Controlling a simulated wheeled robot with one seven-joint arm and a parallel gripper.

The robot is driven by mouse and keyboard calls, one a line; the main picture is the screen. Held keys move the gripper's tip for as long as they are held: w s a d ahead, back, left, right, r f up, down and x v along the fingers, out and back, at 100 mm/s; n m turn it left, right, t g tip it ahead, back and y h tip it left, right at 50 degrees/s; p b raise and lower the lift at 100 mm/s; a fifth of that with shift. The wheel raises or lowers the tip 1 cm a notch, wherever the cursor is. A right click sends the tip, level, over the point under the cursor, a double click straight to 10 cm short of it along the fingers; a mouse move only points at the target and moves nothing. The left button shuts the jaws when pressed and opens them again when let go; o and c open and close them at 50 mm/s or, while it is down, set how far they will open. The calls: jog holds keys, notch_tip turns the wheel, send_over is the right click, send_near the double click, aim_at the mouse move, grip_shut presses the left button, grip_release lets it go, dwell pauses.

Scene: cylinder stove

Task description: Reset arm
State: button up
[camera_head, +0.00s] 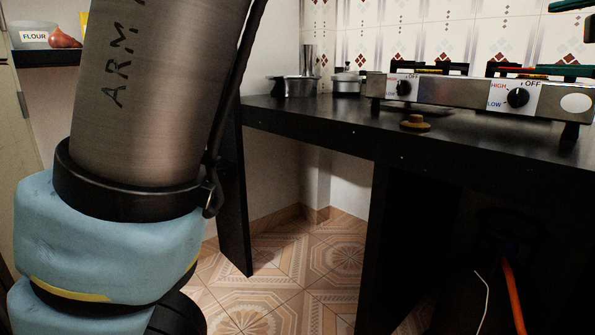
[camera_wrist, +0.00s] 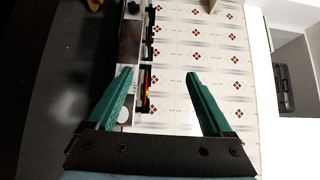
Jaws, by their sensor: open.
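My gripper has two green fingers that show at the right edge of the head view (camera_head: 552,39), over the stove. In the wrist view the gripper (camera_wrist: 160,76) is open, with its fingers wide apart and nothing between them. My arm fills the left of the head view. The steel stove (camera_head: 440,91) stands on the black counter (camera_head: 300,118) and has two black knobs. It also shows in the wrist view (camera_wrist: 130,42), turned on its side, by the left finger.
A brass-coloured knob-like piece (camera_head: 415,122) lies on the counter in front of the stove. Metal pots (camera_head: 294,86) stand left of the stove. A flour bowl (camera_head: 33,36) and onions (camera_head: 64,39) sit on a shelf. An orange hose (camera_head: 513,295) hangs under the counter.

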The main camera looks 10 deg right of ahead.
jog(key=w+a+f+n+g+y, duration=0.1)
jog(key=w+a+f+g+y, duration=0.15)
jog(key=w+a+f, duration=0.35)
jog(key=w+a+f+n+g+y, duration=0.1)
jog(key=w+a+f+y, duration=0.25)
jog(key=w+f, duration=0.4)
jog(key=w+a+f+n+g+y+b, duration=0.25)
jog(key=w+a+f+g, duration=0.3)
jog(key=a+f, duration=0.6)
jog(key=s+a+f+n+g+h+b, duration=0.1)
jog(key=a+f+n+g+h, duration=0.1)
jog(key=a+f+n, duration=0.55)
jog(key=s+a+f+n+g+h, duration=0.1)
jog(key=a+f+n+g, duration=0.2)
jog(key=a, duration=0.7)
jog(key=s+a+f+n+g+h+b, duration=0.1)
jog(key=s+a+f+n+g+h, duration=0.1)
jog(key=a+f+n, duration=0.5)
notch_tip(320, 180, up, 39)
jog(key=a+m+p, duration=0.2)
jog(key=p, duration=3.6)
jog(key=shift+w+a+m+p, duration=0.15)
jog(key=shift+a+m+p, duration=0.15)
jog(key=shift+p, duration=0.05)
